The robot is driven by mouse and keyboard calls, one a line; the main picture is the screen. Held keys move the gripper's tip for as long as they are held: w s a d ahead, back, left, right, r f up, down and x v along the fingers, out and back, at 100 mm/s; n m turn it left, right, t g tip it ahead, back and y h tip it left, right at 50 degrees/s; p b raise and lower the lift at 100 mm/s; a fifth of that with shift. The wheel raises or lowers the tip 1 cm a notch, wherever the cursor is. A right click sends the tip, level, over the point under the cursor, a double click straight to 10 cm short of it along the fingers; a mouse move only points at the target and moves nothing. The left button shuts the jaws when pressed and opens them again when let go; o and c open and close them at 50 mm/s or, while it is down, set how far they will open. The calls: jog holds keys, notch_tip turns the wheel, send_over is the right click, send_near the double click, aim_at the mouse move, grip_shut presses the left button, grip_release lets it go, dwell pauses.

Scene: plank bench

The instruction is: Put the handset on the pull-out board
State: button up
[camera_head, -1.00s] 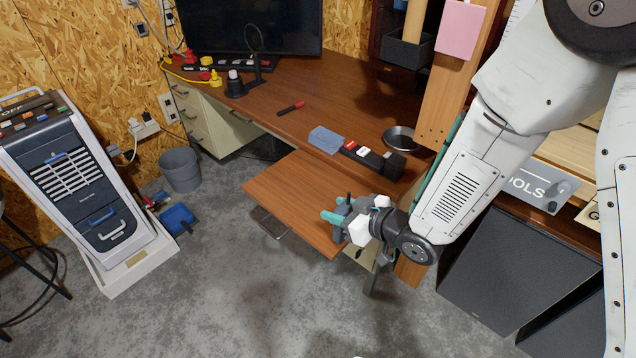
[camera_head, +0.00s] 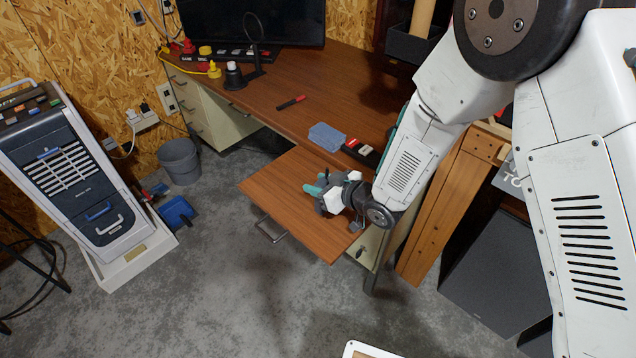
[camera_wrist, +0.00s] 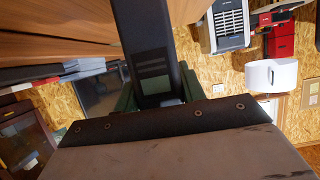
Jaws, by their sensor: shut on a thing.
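My gripper (camera_head: 318,190) is over the pull-out board (camera_head: 275,190), a brown wooden leaf below the desk top. In the wrist view its green fingers are closed on the black handset (camera_wrist: 145,45), a long dark bar reaching up out of the picture. In the head view the handset is mostly hidden by the gripper. The board's bare wood also shows at the top left of the wrist view (camera_wrist: 45,45). I cannot tell whether the handset touches the board.
A wooden post (camera_head: 440,205) stands to the right. The board's left part is clear.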

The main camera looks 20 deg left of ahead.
jog(key=shift+f, duration=0.2)
jog(key=o, duration=1)
jog(key=shift+o, duration=0.2)
jog(key=shift+d+r, duration=0.2)
jog(key=v, duration=1.1)
jog(key=shift+s+d, duration=0.2)
jog(key=shift+d, duration=0.05)
jog(key=shift+w+r, duration=0.1)
